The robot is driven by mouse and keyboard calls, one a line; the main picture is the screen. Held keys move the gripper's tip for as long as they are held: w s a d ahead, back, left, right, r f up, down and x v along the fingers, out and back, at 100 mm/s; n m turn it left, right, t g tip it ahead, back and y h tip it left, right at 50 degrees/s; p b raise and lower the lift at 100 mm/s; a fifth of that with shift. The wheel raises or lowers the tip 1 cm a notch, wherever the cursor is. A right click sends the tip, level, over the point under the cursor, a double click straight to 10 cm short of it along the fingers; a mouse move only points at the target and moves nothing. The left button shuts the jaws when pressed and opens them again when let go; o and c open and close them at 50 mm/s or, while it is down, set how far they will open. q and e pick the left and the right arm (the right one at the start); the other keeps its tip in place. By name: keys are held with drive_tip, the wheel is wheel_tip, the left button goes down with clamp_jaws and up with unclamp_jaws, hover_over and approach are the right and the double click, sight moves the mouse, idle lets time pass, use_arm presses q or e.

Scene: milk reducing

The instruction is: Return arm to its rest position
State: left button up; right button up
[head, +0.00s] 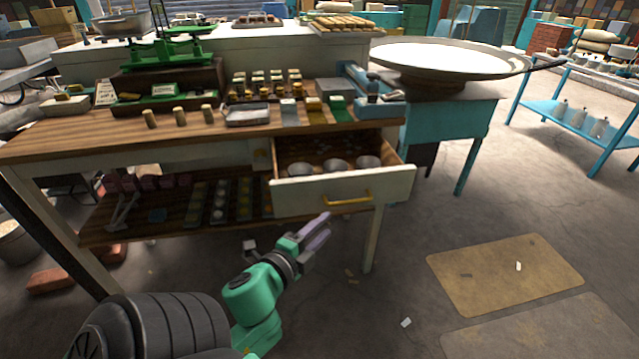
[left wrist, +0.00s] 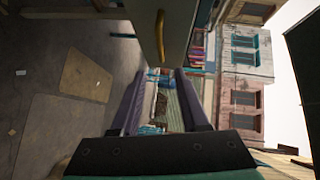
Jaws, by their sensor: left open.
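My left gripper (head: 318,228) is in front of the table, below the open drawer and its brass handle. Its purple fingers point up and to the right, and nothing is between them. In the left wrist view, the two fingers (left wrist: 166,101) stand apart, with the drawer front (left wrist: 178,28) ahead of them. The white drawer (head: 298,197) is pulled out and holds several grey bowls (head: 335,165). Its brass handle (head: 346,199) is above and right of the gripper, apart from it; the handle (left wrist: 159,36) also shows in the left wrist view. My right gripper is not in view.
The wooden table (head: 90,132) carries a green scale (head: 165,50), small jars and trays. Its lower shelf (head: 150,215) holds several items. A wide pan (head: 450,57) stands on a teal stand at right. Floor mats (head: 505,275) lie at right; the floor around them is mostly clear.

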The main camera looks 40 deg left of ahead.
use_arm(q)
drive_tip(key=shift+s+r, duration=0.1)
drive_tip(key=shift+s, duration=0.3)
drive_tip(key=s+d+f+n+g+h+p, duration=0.1)
drive_tip(key=s+f+n+g+p, duration=0.2)
drive_tip(key=f, duration=1.2)
drive_tip(key=s+d+f+n+g+h+p, duration=0.1)
drive_tip(key=s+f+n+g, duration=0.25)
drive_tip(key=f, duration=1.15)
drive_tip(key=s+d+f+n+g+p, duration=0.1)
drive_tip(key=s+d+f+n+g, duration=0.1)
drive_tip(key=s+f+g, duration=0.2)
drive_tip(key=s+d+f+n+g+p, duration=0.2)
drive_tip(key=s+f+n+g, duration=0.1)
drive_tip(key=s+f, duration=0.8)
drive_tip(key=s+g, duration=0.1)
drive_tip(key=s, duration=0.4)
drive_tip(key=shift+d+f+h, duration=0.3)
drive_tip(key=shift+d+h, duration=0.05)
drive_tip(key=shift+h, duration=0.05)
